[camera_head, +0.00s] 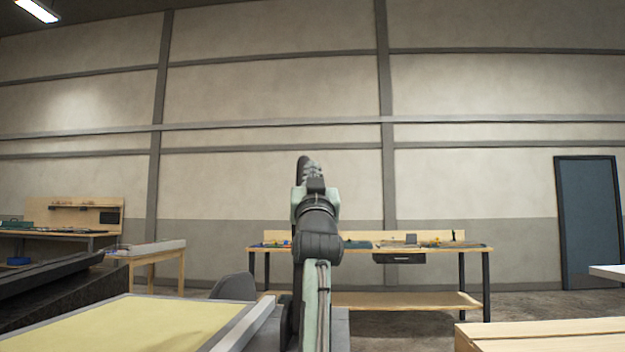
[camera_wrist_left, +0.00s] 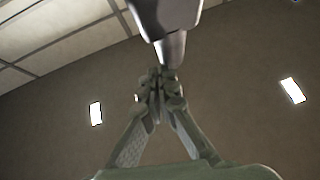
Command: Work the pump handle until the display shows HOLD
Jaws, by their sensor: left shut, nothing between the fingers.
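My left arm stands up in the middle of the head view, with its gripper (camera_head: 307,168) at the top, seen from behind. In the left wrist view the gripper's fingers (camera_wrist_left: 160,88) meet at their tips and hold nothing. A pale grey part with a darker end (camera_wrist_left: 170,45) comes down from the top edge just beyond the fingertips; I cannot tell what it is or whether it touches them. I cannot make out a pump handle or a display in either view. My right gripper is not in view.
A yellow-topped surface with a grey rim (camera_head: 232,335) lies at the front left. A pale wooden top (camera_head: 545,332) is at the front right. A workbench (camera_head: 385,301) with small items stands by the back wall, and a blue door (camera_head: 590,222) is at the right.

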